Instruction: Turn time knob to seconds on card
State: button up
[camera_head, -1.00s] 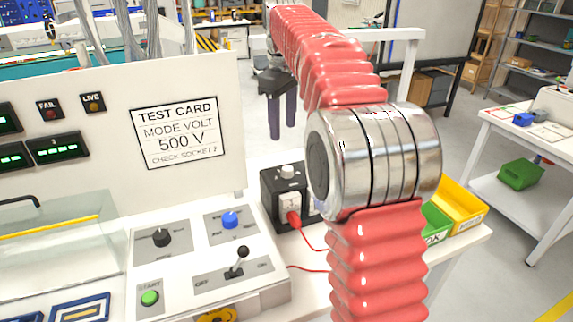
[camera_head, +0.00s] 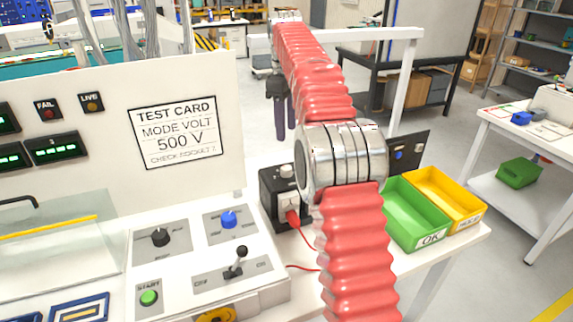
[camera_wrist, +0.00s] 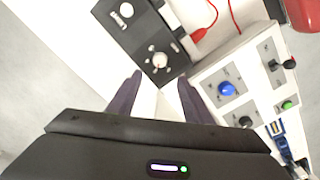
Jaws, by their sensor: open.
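A test card (camera_head: 180,132) on the upright white panel reads MODE VOLT, 500 V; its bottom line is about a socket. I read no seconds on it. The sloped console below has a black knob (camera_head: 160,237) and a blue knob (camera_head: 229,219); their labels are too small to read. Both the blue knob (camera_wrist: 227,89) and black knob (camera_wrist: 247,122) also show in the wrist view, right of my fingers. My gripper (camera_head: 286,118) is open and empty, raised behind the black box (camera_head: 270,208). In the wrist view, my gripper (camera_wrist: 160,82) lies near the box's white dial (camera_wrist: 160,60).
The console carries a lever (camera_head: 238,258) and a green START button (camera_head: 149,298). A red plug (camera_head: 292,217) with a red lead sits at the black box. A green bin (camera_head: 408,222) and yellow bin (camera_head: 450,195) stand right of my arm.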

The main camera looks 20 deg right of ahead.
aim_at(287, 168)
notch_tip(287, 168, down, 14)
jog(key=shift+w+d+r, duration=0.15)
jog(key=shift+r, duration=0.1)
dwell(0.5)
jog(key=shift+c, duration=0.5)
jog(key=c, duration=0.9)
jog(key=shift+c, duration=0.3)
